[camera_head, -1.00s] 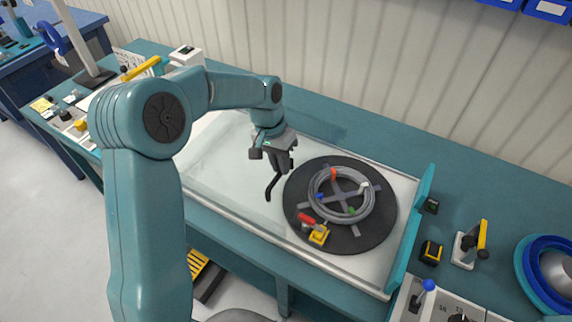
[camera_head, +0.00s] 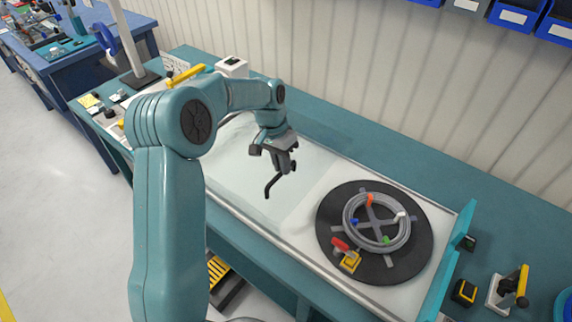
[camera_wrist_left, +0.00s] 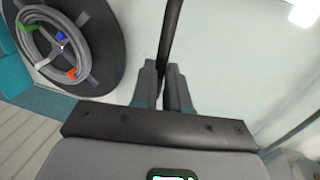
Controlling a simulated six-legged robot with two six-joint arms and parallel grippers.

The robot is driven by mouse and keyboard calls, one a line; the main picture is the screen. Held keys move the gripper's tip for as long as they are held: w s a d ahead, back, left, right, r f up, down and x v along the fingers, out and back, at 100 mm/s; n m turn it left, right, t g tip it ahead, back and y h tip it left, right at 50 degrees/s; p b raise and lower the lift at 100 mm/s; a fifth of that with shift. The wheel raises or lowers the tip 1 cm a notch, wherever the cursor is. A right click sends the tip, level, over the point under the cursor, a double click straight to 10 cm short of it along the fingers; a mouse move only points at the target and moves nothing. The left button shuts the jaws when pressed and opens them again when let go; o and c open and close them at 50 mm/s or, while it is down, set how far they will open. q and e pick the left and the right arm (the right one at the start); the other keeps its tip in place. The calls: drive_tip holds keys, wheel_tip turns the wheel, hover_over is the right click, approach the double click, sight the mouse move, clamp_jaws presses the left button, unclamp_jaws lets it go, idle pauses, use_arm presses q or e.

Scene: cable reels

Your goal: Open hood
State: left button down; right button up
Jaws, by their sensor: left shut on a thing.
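The clear hood (camera_head: 235,170) lies over the left part of the bench's pale bed. The turntable at right, with its grey cable reel (camera_head: 378,222), is uncovered. My left gripper (camera_head: 287,168) is at the hood's right part, left of the turntable. It is shut on the hood's thin black handle (camera_head: 270,188), whose bent end sticks out below the fingers. In the left wrist view the handle (camera_wrist_left: 171,35) runs up from between the fingers (camera_wrist_left: 165,88). The reel also shows there at upper left (camera_wrist_left: 55,45). My right gripper is out of view.
A red-handled yellow clamp (camera_head: 350,260) sits at the turntable's front edge. A teal end plate (camera_head: 455,250) stands at the bed's right end. A yellow-handled device (camera_head: 515,287) is beyond it. A ribbed wall runs behind the bench.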

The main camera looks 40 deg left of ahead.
use_arm(q)
drive_tip(key=shift+r, duration=0.1)
drive_tip(key=c, duration=1.1)
unclamp_jaws()
drive_tip(key=a+r, duration=0.1)
drive_tip(key=r, duration=0.4)
drive_tip(key=a+r, duration=0.1)
drive_tip(key=r, duration=0.4)
drive_tip(key=a+r, duration=0.1)
drive_tip(key=r, duration=0.5)
drive_tip(key=shift+s+a, duration=0.1)
drive_tip(key=shift+s+f, duration=0.1)
